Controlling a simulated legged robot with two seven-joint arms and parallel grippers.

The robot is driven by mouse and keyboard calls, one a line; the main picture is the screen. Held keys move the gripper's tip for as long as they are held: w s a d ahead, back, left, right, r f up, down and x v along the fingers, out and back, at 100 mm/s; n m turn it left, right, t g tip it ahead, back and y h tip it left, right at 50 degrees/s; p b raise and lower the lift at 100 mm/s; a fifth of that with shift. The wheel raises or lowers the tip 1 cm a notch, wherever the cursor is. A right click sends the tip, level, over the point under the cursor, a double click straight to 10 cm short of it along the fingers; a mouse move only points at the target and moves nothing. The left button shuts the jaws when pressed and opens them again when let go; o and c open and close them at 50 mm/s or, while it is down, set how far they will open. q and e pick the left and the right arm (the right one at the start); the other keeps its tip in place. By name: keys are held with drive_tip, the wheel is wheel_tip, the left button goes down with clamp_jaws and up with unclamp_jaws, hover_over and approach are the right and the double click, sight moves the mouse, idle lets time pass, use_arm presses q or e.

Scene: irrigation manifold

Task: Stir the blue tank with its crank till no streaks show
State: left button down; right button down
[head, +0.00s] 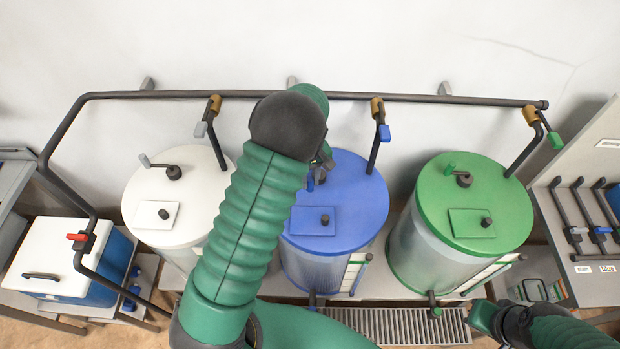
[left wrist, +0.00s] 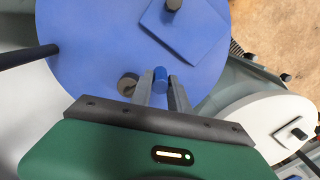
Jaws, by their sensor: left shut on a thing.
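The blue tank (head: 345,215) stands in the middle of the row, with a blue lid, a hatch and a clear lower wall. My left arm hides part of its lid and wall. The crank's blue handle (left wrist: 160,75) stands beside its dark hub (left wrist: 127,84) on the blue lid. My left gripper (left wrist: 162,84) is shut on this handle, one finger on each side. In the head view the left gripper (head: 322,168) is mostly behind my arm. My right gripper (head: 484,318) is at the lower right, away from the tank; its fingers are unclear.
A white tank (head: 150,205) and a green tank (head: 475,200) flank the blue one. A dark pipe (head: 440,99) with drop pipes and valves runs behind them. A drain grate (head: 400,326) lies in front.

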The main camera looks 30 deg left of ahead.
use_arm(q)
drive_tip(key=shift+w+a+r, duration=0.1)
drive_tip(key=shift+a, duration=0.05)
idle(0.4)
drive_tip(key=a+m+b, duration=0.1)
drive_tip(key=a+m, duration=0.1)
drive_tip(key=m, duration=0.1)
drive_tip(key=shift+b, duration=0.35)
drive_tip(key=a+m, duration=0.1)
drive_tip(key=m, duration=0.1)
drive_tip(key=w+a+m+b, duration=0.1)
drive_tip(key=a+m, duration=0.1)
drive_tip(key=m, duration=0.2)
drive_tip(key=w+a+m, duration=0.1)
drive_tip(key=shift+a+m+b, duration=0.15)
drive_tip(key=shift+m+b, duration=0.15)
drive_tip(key=shift+w+a+m, duration=0.4)
drive_tip(key=shift+w+m, duration=0.1)
drive_tip(key=shift+m, duration=0.55)
drive_tip(key=shift+w+a+m, duration=0.4)
drive_tip(key=shift+w+m, duration=0.1)
drive_tip(key=shift+m, duration=0.55)
drive_tip(key=c, duration=1.5)
unclamp_jaws()
drive_tip(key=shift+o, duration=1.2)
drive_tip(key=shift+s, duration=0.15)
